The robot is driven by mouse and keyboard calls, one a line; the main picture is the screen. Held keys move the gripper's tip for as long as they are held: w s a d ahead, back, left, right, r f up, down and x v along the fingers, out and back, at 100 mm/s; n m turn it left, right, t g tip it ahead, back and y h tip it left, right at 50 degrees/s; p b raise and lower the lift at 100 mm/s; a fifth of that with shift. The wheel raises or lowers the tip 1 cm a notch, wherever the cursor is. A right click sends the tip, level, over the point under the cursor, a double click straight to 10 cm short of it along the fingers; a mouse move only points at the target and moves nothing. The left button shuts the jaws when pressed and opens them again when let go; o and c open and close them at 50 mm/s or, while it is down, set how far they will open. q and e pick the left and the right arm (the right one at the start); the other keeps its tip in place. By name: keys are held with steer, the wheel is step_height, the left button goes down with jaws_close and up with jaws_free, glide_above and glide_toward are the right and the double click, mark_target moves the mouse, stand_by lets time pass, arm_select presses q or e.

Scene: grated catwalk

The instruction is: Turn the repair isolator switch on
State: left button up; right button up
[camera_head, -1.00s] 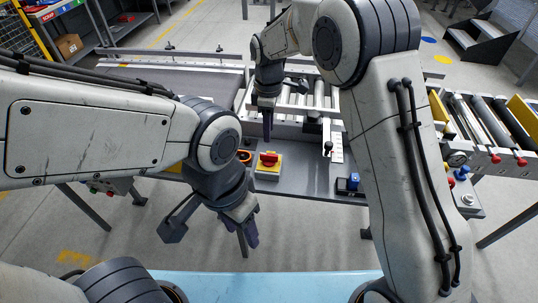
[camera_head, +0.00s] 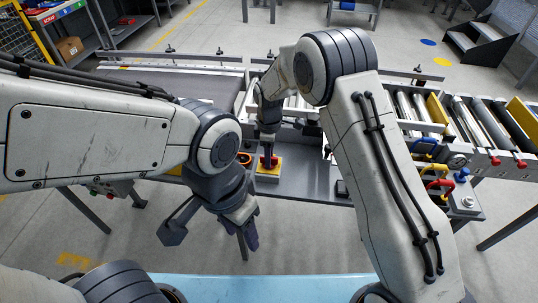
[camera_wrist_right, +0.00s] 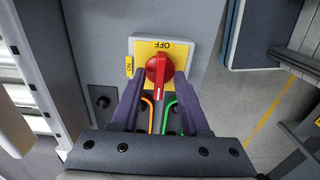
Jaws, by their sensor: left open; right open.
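The isolator switch is a red rotary handle (camera_wrist_right: 158,72) on a yellow plate (camera_wrist_right: 188,48). In the right wrist view, the plate reads OFF, upside down, along its far edge, and a small yellow ON tag (camera_wrist_right: 129,66) sits at its left. The handle lies lengthwise in the picture, its white line at the near end. In the head view the yellow box (camera_head: 268,176) stands on the grey bench. My right gripper (camera_wrist_right: 159,80) is open, its purple fingers on either side of the handle; contact is unclear. My left gripper (camera_head: 249,230) is open and empty, in front of the bench edge.
Roller conveyors (camera_head: 470,125) lie behind. Orange and green wires (camera_wrist_right: 170,112) show below the plate.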

jaws_close()
steer(key=shift+r, duration=0.1)
steer(key=m+p, duration=0.1)
steer(key=m, duration=0.2)
steer(key=shift+m, duration=0.4)
steer(key=m+p, duration=0.1)
steer(key=m, duration=0.3)
steer(key=shift+m, duration=0.3)
steer(key=m+p, duration=0.1)
steer(key=m, duration=0.3)
steer(key=shift+w, duration=0.1)
steer(key=shift+m+p, duration=0.35)
steer(key=shift+m, duration=2.45)
